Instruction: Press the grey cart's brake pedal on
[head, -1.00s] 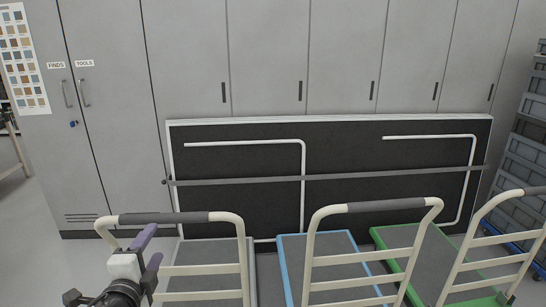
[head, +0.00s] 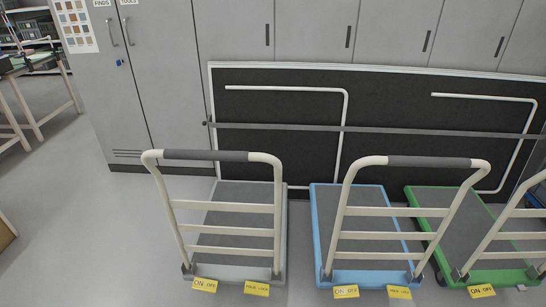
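The grey cart (head: 239,203) stands at the left of a row of three carts in the head view. It has a grey deck with a light edge and a cream push handle with a dark grip (head: 206,155). Yellow labels sit at its near edge: an ON/OFF label (head: 204,285) at the left corner and another yellow label (head: 256,289) to its right, too small to read surely. The pedal itself is too small to make out. Neither of my grippers is in view.
The blue cart (head: 318,232) stands just right of the grey one, and the green cart (head: 425,197) beyond it. A folded black-panelled table (head: 270,112) leans against the grey cabinets (head: 160,75) behind. Open floor (head: 80,230) lies to the left.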

